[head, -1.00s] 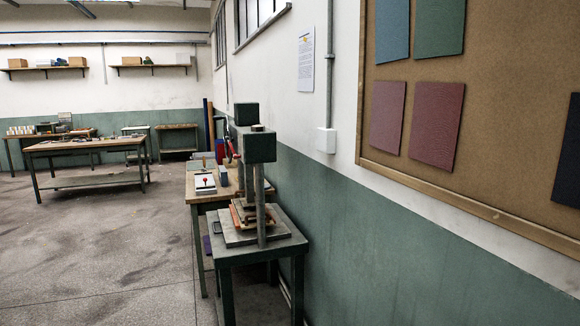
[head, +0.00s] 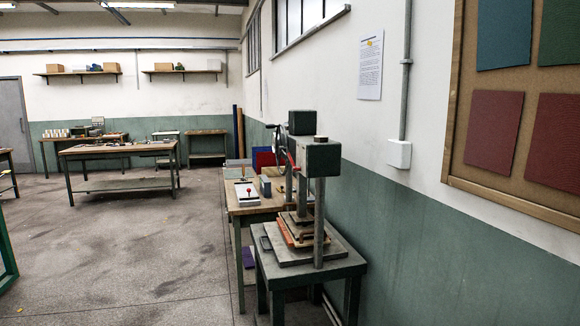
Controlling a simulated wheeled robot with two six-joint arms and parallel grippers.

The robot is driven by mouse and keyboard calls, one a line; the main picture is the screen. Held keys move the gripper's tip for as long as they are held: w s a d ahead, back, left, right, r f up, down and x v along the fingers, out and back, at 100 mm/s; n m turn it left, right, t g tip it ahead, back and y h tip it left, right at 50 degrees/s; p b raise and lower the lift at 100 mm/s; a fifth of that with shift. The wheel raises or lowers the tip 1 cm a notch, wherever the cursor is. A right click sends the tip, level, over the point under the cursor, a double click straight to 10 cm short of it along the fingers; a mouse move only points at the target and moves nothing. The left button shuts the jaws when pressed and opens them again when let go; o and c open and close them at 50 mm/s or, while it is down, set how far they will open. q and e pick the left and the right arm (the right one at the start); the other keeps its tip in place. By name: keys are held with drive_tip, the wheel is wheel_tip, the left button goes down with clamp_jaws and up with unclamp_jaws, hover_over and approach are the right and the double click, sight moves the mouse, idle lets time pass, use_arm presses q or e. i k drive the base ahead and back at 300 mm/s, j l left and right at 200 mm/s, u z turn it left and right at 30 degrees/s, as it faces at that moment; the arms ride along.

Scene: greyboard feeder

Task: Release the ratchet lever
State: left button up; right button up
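I cannot pick out a ratchet lever for certain in the head view. A green press (head: 320,158) stands on a small green table (head: 345,268) against the right wall. It has steel columns and a stack of plates between them. A dark handwheel with a red part (head: 291,158) shows at its far side, partly hidden by the press. A small white device with a red knob (head: 248,192) lies on the wooden bench behind it. Neither of my grippers is in view.
The wooden bench (head: 236,207) adjoins the press table. A long worktable (head: 120,148) stands further back on the left. A green frame edge (head: 6,255) shows at the far left. The concrete floor (head: 130,255) between them is clear. A pinboard (head: 460,130) hangs on the right wall.

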sight(295, 169)
drive_tip(key=i+j+z, duration=0.1)
drive_tip(key=i+j, duration=0.25)
drive_tip(key=i+j+z, duration=0.1)
drive_tip(key=i+j, duration=0.25)
drive_tip(key=i+j+z, duration=0.1)
drive_tip(key=i+j, duration=0.3)
drive_tip(key=i+j+z, duration=0.1)
drive_tip(key=i+j, duration=0.35)
drive_tip(key=i+j+z, duration=0.15)
drive_tip(key=i+j, duration=0.25)
drive_tip(key=i+j+z, duration=0.1)
drive_tip(key=i+j, duration=0.25)
drive_tip(key=j, duration=0.2)
drive_tip(key=i+j+z, duration=0.1)
drive_tip(key=i+j, duration=0.2)
drive_tip(key=j, duration=0.2)
drive_tip(key=i+j+z, duration=0.1)
drive_tip(key=i+j, duration=0.2)
drive_tip(key=j, duration=0.25)
